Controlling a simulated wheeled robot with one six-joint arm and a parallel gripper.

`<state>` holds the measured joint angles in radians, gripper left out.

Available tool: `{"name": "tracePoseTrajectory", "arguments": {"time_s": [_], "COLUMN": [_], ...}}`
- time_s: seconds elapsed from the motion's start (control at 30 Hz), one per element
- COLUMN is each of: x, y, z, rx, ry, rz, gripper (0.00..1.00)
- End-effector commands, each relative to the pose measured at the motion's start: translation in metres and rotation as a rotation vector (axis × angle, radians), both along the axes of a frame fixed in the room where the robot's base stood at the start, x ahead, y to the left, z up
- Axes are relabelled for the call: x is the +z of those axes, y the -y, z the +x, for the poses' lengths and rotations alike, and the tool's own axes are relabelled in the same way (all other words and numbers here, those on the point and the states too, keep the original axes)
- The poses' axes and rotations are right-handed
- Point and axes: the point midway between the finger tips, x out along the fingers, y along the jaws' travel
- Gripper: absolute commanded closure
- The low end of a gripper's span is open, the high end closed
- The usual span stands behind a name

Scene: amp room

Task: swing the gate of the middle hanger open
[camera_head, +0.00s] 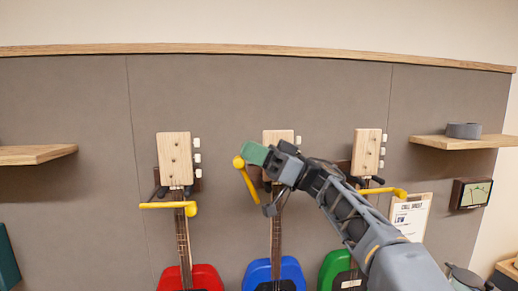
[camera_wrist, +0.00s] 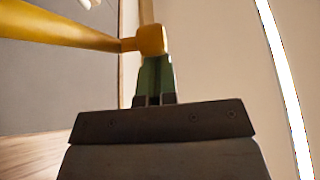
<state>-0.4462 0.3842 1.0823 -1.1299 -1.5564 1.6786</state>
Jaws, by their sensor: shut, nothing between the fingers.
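My gripper (camera_head: 253,153) has green fingers, shut and empty, right at the knob. In the wrist view the fingers (camera_wrist: 154,78) meet the yellow knob (camera_wrist: 151,40), and the bar (camera_wrist: 62,25) runs left from it. They look in contact, but I cannot be sure. My arm hides part of the middle hanger. The blue guitar (camera_head: 258,275) hangs there.
The left gate (camera_head: 160,206) lies level across the red guitar's neck (camera_head: 183,245). The right gate (camera_head: 382,191) is also near level, above the green guitar (camera_head: 330,270). Wooden shelves stand out at left (camera_head: 35,154) and right (camera_head: 465,143). A clipboard (camera_head: 411,217) hangs at right.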

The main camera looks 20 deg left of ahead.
Motion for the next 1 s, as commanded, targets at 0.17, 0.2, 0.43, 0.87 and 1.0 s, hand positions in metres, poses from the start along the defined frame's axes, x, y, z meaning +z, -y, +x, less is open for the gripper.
{"name": "tracePoseTrajectory", "arguments": {"time_s": [0.17, 0.2, 0.43, 0.87, 1.0], "x": [-0.001, -0.001, -0.002, 0.014, 0.029], "y": [-0.003, -0.003, -0.004, 0.012, 0.034], "z": [-0.002, -0.002, -0.002, 0.004, 0.013], "rx": [0.002, 0.003, 0.004, 0.0, -0.003], "ry": [-0.002, -0.001, -0.001, 0.0, 0.0], "rz": [-0.002, -0.002, -0.003, -0.001, 0.002], "gripper": [1.0, 1.0, 1.0, 1.0, 1.0]}}
